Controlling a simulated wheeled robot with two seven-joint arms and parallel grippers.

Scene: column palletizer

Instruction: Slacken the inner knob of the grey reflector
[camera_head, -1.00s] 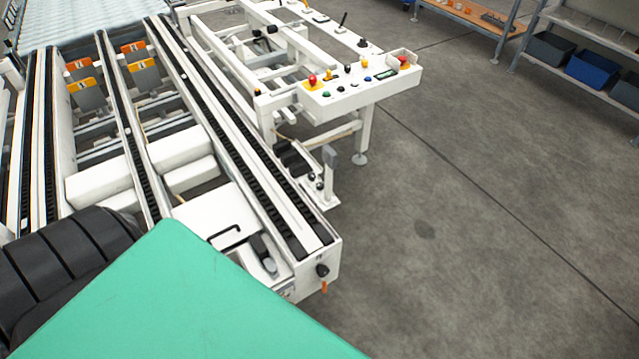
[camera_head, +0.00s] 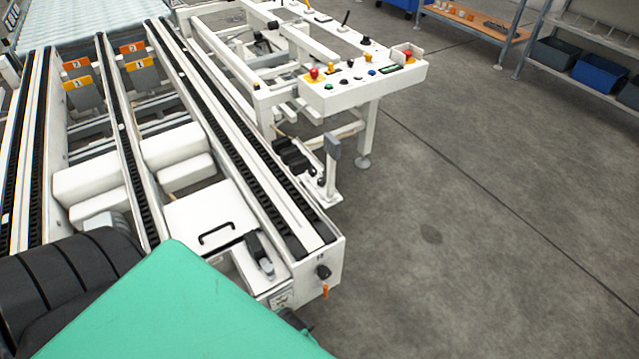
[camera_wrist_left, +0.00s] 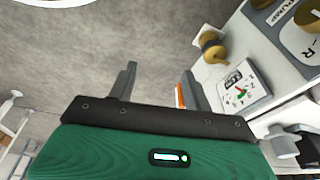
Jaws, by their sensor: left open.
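The grey reflector (camera_head: 333,147) appears to be the small upright grey plate on a white bracket (camera_head: 329,188), beside the right-hand conveyor rail in the head view. Small dark knobs show low by this bracket, too small to tell which is the inner one. My left gripper (camera_wrist_left: 158,88) shows in the left wrist view with its two grey fingers apart and nothing held between them. It is away from the reflector, which I cannot make out in that view. In the head view, my green arm part covers the bottom left and hides the left fingers. My right gripper is not seen.
A white conveyor end (camera_head: 318,268) carries a black knob and an orange lever (camera_head: 325,291). A control panel (camera_head: 362,88) stands behind the reflector. A gauge (camera_wrist_left: 240,88) and brass fitting (camera_wrist_left: 212,47) lie right of my left fingers. Floor at right is clear.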

